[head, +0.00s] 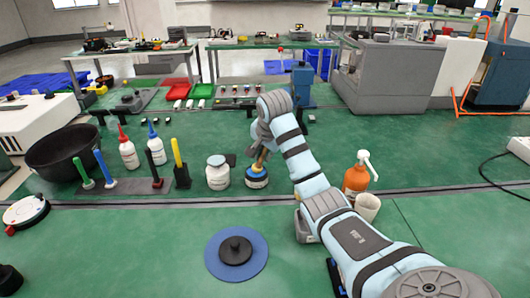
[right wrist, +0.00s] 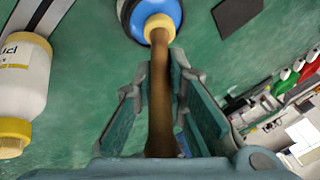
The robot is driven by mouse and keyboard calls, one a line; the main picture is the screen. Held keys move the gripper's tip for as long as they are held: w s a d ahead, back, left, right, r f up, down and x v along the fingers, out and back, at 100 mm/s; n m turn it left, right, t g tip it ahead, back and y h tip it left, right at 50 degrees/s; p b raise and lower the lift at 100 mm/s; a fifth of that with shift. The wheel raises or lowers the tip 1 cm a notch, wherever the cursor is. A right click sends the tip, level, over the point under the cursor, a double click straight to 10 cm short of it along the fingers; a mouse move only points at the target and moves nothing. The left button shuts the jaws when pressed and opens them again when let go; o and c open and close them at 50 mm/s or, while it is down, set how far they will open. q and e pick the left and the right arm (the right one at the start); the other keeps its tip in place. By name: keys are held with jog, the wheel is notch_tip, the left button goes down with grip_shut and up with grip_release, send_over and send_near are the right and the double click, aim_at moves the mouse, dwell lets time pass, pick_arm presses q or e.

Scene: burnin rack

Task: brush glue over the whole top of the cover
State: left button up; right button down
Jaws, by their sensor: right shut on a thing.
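My right gripper (head: 264,148) is shut on the brown handle of a brush (right wrist: 161,85), between its two fingers in the right wrist view (right wrist: 160,100). The brush's lower end meets the yellow neck of a glue jar (head: 256,178), which also shows as a blue body in the right wrist view (right wrist: 130,14). The bristles are hidden, so I cannot tell how deep they sit. A round black cover (head: 236,258) with a raised middle knob lies on a blue round mat (head: 215,262) at the front. My left gripper is not in view.
A white jar (head: 217,174) stands just left of the glue jar. Upright tools (head: 180,165), squeeze bottles (head: 128,152) and a black bowl (head: 62,150) stand farther left. An orange pump bottle (head: 356,178) and a white cup (head: 368,206) stand right, close to my arm.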

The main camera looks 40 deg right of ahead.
pick_arm(q)
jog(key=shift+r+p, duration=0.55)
jog(key=shift+p, duration=0.05)
pick_arm(e)
jog(key=shift+f, duration=0.1)
dwell(1.4)
pick_arm(q)
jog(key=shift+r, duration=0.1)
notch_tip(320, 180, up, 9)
jog(key=p, duration=0.9)
pick_arm(e)
notch_tip(320, 180, up, 7)
jog(key=shift+r, duration=0.1)
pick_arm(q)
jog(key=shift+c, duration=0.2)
